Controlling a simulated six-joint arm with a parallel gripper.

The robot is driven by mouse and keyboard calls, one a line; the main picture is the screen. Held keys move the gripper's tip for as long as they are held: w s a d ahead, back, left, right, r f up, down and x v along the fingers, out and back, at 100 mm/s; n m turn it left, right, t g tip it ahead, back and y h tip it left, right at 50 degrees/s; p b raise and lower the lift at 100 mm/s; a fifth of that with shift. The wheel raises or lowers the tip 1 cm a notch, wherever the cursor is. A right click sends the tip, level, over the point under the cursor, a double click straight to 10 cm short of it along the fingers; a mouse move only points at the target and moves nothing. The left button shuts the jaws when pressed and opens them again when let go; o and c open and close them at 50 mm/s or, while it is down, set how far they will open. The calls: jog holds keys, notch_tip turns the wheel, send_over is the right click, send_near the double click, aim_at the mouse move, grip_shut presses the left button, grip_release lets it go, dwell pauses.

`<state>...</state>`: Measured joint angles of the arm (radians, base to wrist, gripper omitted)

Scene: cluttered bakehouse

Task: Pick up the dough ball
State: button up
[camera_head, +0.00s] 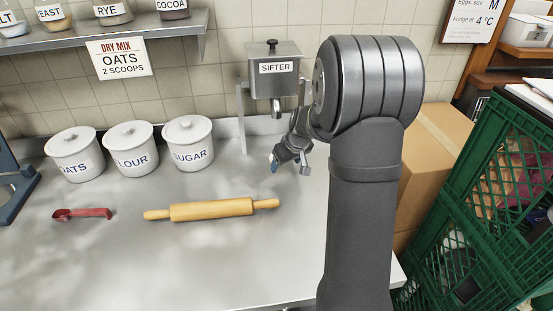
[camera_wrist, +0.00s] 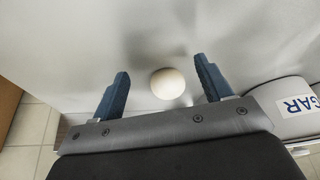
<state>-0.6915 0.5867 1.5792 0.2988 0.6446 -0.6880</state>
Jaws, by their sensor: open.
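The dough ball (camera_wrist: 168,84) is a small, pale, round lump on the grey metal counter in the wrist view. My gripper (camera_wrist: 161,66) is open, with one blue finger on each side of the ball in the picture and visible space on both sides. I cannot tell how far above the ball the fingers are. In the head view my gripper (camera_head: 290,167) hangs over the counter in front of the sifter, and the ball does not show there.
The sifter (camera_head: 274,77) stands behind my gripper. White canisters for oats (camera_head: 74,154), flour (camera_head: 131,146) and sugar (camera_head: 188,144) stand to the left. A rolling pin (camera_head: 211,209) and a red-handled tool (camera_head: 83,214) lie in front. A green crate (camera_head: 476,202) is at the right.

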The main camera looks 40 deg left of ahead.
jog(key=a, duration=0.1)
jog(key=w+a, duration=0.1)
jog(key=a, duration=0.1)
jog(key=w+a+f, duration=0.1)
jog(key=a, duration=0.1)
jog(key=shift+a, duration=0.1)
jog(key=c, duration=0.8)
